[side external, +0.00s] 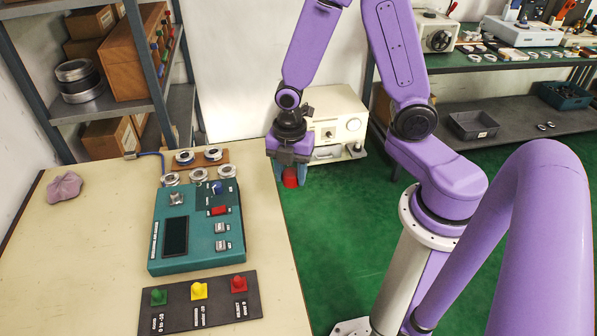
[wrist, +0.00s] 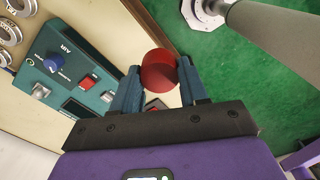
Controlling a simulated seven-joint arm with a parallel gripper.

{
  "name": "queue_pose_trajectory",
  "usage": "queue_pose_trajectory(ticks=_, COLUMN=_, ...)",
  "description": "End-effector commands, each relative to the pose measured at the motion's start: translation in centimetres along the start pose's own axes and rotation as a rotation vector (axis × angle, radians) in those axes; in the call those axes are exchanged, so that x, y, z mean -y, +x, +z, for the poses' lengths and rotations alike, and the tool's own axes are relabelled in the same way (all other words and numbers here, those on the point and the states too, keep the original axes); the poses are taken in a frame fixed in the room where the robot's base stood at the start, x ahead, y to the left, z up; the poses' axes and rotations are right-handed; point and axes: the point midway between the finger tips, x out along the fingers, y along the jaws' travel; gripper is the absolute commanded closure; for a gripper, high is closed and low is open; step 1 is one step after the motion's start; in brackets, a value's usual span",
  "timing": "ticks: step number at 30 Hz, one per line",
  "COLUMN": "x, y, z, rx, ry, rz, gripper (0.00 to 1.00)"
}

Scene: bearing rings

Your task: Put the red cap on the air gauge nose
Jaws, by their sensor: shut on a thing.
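My gripper (side external: 291,168) is shut on a red cap (side external: 290,180) and holds it in the air just right of the table edge. In the wrist view the round red cap (wrist: 158,70) sits between the two blue fingers. The teal air gauge (side external: 170,255) lies on the table, left of my gripper. A blue knob-like part (side external: 217,187) stands on its upper right panel, and in the wrist view this blue part (wrist: 53,64) is beside the word AIR. I cannot tell for sure whether it is the nose. Nothing is on top of it.
Several metal rings (side external: 185,157) are behind the gauge. A pink cloth (side external: 64,187) lies at the left. A cream machine (side external: 337,120) stands behind my gripper.

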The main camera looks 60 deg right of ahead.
Motion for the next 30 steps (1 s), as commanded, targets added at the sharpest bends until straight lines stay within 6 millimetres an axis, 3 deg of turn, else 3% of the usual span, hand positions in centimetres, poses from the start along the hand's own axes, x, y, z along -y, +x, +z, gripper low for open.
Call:
queue_pose_trajectory(ticks=15, x=-15.8, y=0.3, z=-3.0, rx=0.000, ry=-0.001, rz=0.001, gripper=0.85)
queue_pose_trajectory(ticks=24, x=-23.5, y=0.6, z=-4.5, rx=0.000, ry=-0.001, rz=0.000, gripper=0.85)
queue_pose_trajectory(ticks=30, x=-27.4, y=0.7, z=-5.2, rx=0.000, ry=-0.002, rz=0.000, gripper=0.85)
